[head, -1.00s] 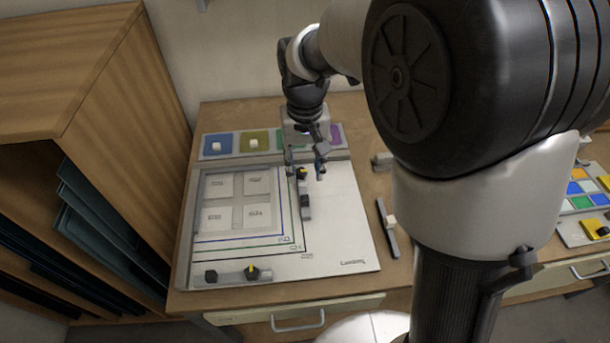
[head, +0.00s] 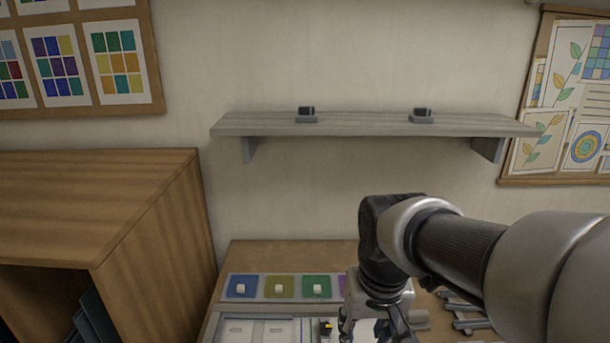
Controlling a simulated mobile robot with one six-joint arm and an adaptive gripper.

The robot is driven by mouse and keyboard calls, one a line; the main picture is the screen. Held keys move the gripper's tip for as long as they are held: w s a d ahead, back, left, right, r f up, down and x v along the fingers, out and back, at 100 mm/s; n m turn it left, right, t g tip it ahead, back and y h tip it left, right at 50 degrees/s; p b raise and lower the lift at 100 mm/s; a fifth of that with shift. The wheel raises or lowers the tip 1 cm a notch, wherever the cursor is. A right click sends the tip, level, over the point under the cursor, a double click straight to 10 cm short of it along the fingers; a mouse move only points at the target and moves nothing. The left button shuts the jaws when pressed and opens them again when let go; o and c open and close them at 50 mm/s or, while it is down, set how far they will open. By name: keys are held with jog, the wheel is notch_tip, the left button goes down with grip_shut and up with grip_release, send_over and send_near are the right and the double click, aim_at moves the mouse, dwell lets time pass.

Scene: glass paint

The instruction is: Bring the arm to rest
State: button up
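My arm reaches in from the right and bends down over the worktable (head: 250,258). My gripper (head: 376,327) hangs at the bottom edge of the head view, above the table. Its two fingers are spread apart, with a pale surface showing between them and nothing seen held. The fingertips are at or below the picture's edge. A small yellow-and-black piece (head: 326,326) shows just left of the gripper. Most of the white work board (head: 262,328) is cut off below.
A wooden cabinet (head: 90,205) stands at the left. A grey wall shelf (head: 370,124) bears two small dark blocks. A strip of coloured squares (head: 301,287) with small white blocks lies at the table's back. Grey bars (head: 465,315) lie right of the gripper.

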jog(key=s+d+r+t, duration=0.1)
jog(key=s+d, duration=0.3)
jog(key=s, duration=0.9)
jog(key=shift+s+r+t, duration=0.35)
jog(key=shift+t, duration=0.55)
jog(key=shift+o, duration=0.4)
dwell(0.4)
